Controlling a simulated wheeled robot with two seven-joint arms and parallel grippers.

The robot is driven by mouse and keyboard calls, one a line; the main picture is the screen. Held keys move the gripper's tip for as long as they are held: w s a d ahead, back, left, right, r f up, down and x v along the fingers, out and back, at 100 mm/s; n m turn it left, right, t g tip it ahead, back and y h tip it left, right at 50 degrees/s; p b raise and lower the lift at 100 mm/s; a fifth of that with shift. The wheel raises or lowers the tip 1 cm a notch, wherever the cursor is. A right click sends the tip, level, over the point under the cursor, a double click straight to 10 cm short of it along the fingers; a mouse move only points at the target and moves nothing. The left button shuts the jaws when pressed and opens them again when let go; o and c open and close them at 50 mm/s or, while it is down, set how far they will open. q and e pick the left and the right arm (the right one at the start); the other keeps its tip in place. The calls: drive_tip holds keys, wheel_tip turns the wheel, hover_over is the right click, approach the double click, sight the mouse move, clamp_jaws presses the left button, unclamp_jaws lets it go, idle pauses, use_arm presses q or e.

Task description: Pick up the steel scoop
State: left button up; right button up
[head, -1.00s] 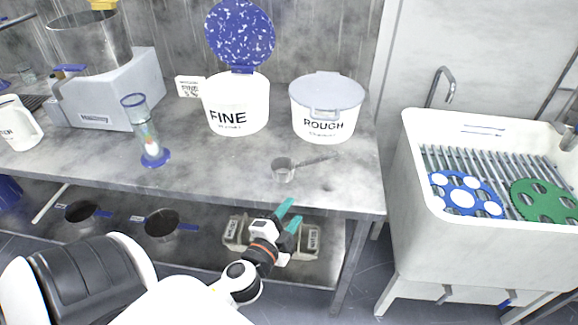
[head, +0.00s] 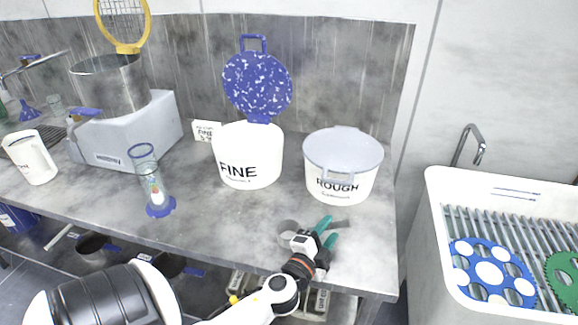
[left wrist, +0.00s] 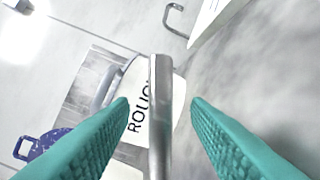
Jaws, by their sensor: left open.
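The steel scoop (head: 287,228) lies on the grey bench top in front of the white ROUGH tub, partly hidden by my left gripper in the head view. My left gripper (head: 327,232) is open over the scoop's handle, with teal fingers. In the left wrist view the steel handle (left wrist: 160,115) runs upright in the picture between the two open fingertips (left wrist: 158,105), with space on both sides. Whether the handle is level with the fingertips in depth I cannot tell. My right gripper is not in view.
The ROUGH tub (head: 343,165), lid shut, stands just behind the scoop. The FINE tub (head: 247,158), blue lid raised, is left of it. A blue-based cylinder (head: 157,190) stands further left. The bench's right edge is close; a white sink (head: 437,235) lies beyond.

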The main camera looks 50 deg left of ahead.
use_arm(q)
drive_tip(key=w, duration=0.2)
drive_tip(key=w+p, duration=0.1)
drive_tip(key=shift+w+a+r, duration=0.1)
drive_tip(key=shift+w+a, duration=0.2)
drive_tip(key=shift+w, duration=0.05)
drive_tip(key=shift+w+a, duration=0.15)
drive_tip(key=shift+w, duration=0.4)
clamp_jaws()
